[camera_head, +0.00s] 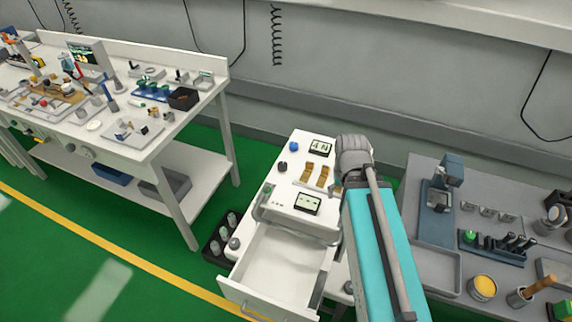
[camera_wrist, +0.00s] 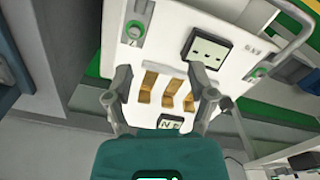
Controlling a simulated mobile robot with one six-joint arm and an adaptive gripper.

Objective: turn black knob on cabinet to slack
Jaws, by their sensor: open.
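The white cabinet (camera_head: 285,195) stands in the middle of the head view, and its top fills much of the wrist view (camera_wrist: 170,60). A small black knob (camera_head: 282,166) is on the left of the cabinet top, below a dark blue knob (camera_head: 294,146). I cannot make out either knob in the wrist view. My gripper (camera_wrist: 160,73) is open, with empty space between its fingers, above the cabinet top near the brown strips (camera_wrist: 170,90). In the head view my arm hides the fingers and the cabinet's right side.
The cabinet's front drawer (camera_head: 270,275) is pulled open. Two small displays (camera_head: 307,203) (camera_head: 320,148) and a green-topped control (camera_head: 268,188) are on the cabinet top. A cluttered white bench (camera_head: 215,75) stands left, a grey tool bench (camera_head: 425,165) right. Green floor lies between the cabinet and white bench.

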